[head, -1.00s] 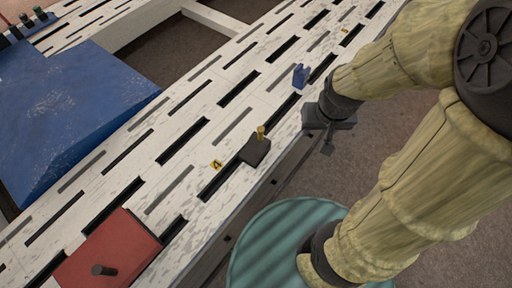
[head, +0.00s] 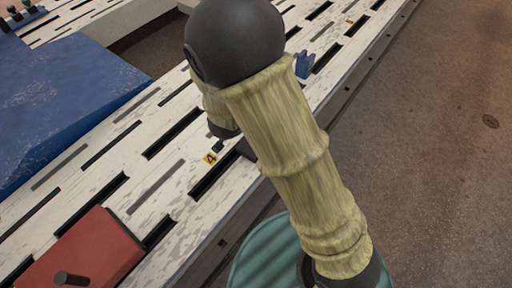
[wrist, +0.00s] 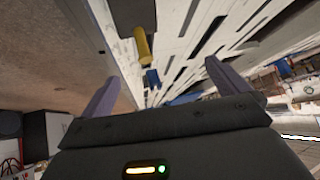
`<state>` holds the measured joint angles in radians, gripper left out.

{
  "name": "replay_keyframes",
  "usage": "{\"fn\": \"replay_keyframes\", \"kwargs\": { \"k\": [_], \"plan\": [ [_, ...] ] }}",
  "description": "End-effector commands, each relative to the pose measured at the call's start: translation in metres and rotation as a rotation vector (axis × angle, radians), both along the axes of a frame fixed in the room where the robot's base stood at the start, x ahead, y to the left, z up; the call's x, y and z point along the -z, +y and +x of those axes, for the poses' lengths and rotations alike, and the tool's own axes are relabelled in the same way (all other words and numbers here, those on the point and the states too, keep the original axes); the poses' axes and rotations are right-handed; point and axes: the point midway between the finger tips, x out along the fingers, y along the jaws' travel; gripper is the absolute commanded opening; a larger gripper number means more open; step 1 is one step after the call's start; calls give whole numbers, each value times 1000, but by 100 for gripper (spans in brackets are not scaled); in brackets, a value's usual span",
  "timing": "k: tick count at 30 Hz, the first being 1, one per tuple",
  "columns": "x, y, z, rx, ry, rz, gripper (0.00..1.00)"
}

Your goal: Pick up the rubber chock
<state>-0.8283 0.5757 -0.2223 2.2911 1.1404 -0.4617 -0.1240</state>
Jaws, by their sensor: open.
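The rubber chock appears to be the dark block (wrist: 128,14) with a yellow peg (wrist: 143,46), at the top of the wrist view on the pale slotted bench. In the head view my arm hides nearly all of it. My gripper (wrist: 160,74) is open and empty, its two fingers spread wide. The peg shows beyond the fingertips, nearer the left finger, with the block past it at the top edge. Nothing is between the fingers at their tips that I can see touching them. In the head view the gripper is hidden behind my arm.
A large blue sheet (head: 60,85) lies left. Brown floor (head: 440,150) is open on the right.

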Motion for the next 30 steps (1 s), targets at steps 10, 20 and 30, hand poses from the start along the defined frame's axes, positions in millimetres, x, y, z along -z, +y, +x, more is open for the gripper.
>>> {"fn": "replay_keyframes", "kwargs": {
  "k": [10,20,30],
  "plan": [
    [98,40,-34,179,-244,-230,100],
    [113,46,-60,265,-361,-329,100],
    [116,43,-56,266,-359,-328,100]
  ]
}}
